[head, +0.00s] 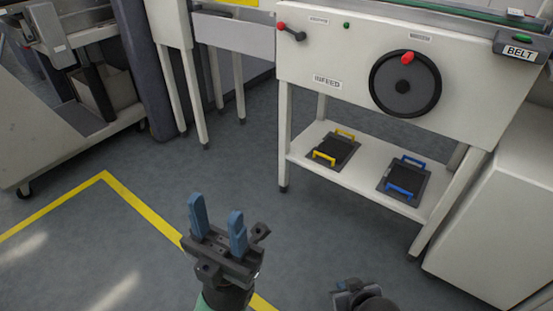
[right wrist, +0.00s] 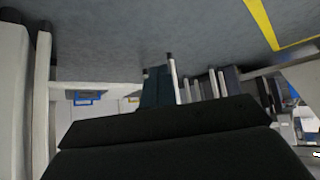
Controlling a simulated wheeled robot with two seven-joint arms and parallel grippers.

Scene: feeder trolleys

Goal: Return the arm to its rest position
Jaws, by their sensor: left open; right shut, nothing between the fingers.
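My left gripper (head: 218,222) is in the lower middle of the head view, above the floor, its two blue fingers apart with nothing between them. A dark part of my right arm shows at the bottom edge of the head view, right of the left gripper; its fingers cannot be made out there. In the right wrist view my right gripper (right wrist: 157,87) shows dark blue fingers closed together, with nothing visible held. The large black shape below them hides much of that view.
A white feeder trolley (head: 324,62) has a black handwheel (head: 405,84) with a red knob. Its lower shelf (head: 300,152) carries a yellow-handled tray (head: 335,151) and a blue-handled tray (head: 403,180). A white cabinet (head: 490,220) stands at right. Grey floor with yellow lines is clear at left.

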